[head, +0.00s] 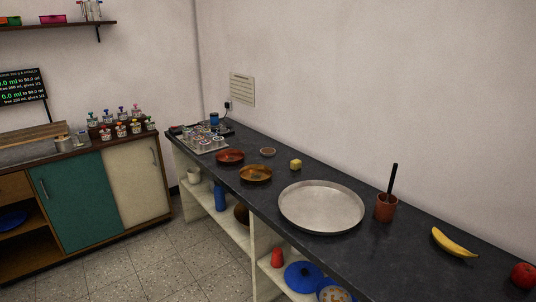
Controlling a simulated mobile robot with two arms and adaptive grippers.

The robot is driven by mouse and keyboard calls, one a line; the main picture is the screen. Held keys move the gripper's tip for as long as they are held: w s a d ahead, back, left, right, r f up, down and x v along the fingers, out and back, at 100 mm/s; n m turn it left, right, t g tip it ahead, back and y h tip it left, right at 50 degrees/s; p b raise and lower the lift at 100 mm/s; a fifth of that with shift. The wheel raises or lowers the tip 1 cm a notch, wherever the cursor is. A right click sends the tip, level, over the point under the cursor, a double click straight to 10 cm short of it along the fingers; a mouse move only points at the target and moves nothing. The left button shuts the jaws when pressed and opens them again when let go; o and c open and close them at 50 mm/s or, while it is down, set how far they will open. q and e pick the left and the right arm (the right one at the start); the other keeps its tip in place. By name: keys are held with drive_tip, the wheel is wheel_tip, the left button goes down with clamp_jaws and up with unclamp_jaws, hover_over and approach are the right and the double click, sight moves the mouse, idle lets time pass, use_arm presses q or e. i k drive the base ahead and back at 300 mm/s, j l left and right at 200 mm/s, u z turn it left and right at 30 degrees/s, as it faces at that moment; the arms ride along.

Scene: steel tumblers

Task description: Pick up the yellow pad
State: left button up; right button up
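A small yellow block-like thing (295,165), which may be the yellow pad, sits on the dark countertop (400,240) near the wall. It is too small to make out in detail. It stands behind the large round steel tray (321,207) and to the right of the orange-brown dish (256,174), apart from both. Neither of my grippers shows in the head view.
A red-brown dish (230,157), a small bowl (268,152) and a crowded tray (203,148) lie to the left. A brown cup (385,208) with a dark stick, a banana (453,243) and a red apple (523,275) lie to the right. Bare counter surrounds the yellow thing.

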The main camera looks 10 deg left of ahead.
sight(296, 164)
drive_tip(key=u, duration=0.8)
drive_tip(key=i+j+u, duration=0.2)
drive_tip(key=i+u, duration=0.55)
drive_tip(key=i, duration=2.2)
drive_tip(key=i+j+z, duration=0.2)
drive_tip(key=i, duration=0.3)
drive_tip(key=i+z, duration=0.15)
drive_tip(key=i, duration=0.3)
drive_tip(key=i+j+z, duration=0.2)
drive_tip(key=i, duration=0.25)
drive_tip(key=j+z, duration=0.1)
drive_tip(key=z, duration=2)
